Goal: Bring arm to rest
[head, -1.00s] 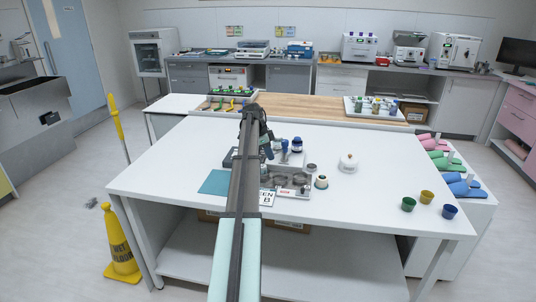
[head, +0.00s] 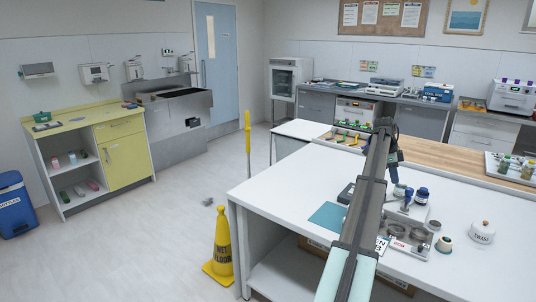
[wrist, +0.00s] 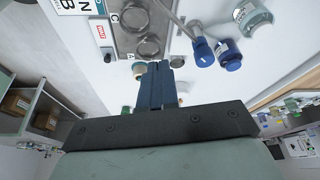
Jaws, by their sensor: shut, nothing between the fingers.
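My arm reaches over the white table (head: 300,160) in the head view. My gripper (head: 394,158) hangs at its far end, small and partly hidden by the arm, above the far side of the grey holder (head: 404,232). In the wrist view the dark blue fingers of my gripper (wrist: 160,68) are together with nothing between them. The holder (wrist: 125,30), with round wells, lies beyond the fingertips there. I cannot tell the exact gap between fingers and holder.
A white lidded jar (head: 481,232) stands to the right, and a teal mat (head: 328,216) lies left of the arm. A yellow wet-floor sign (head: 222,245) stands by the table's left side. Floor left of it is mostly clear.

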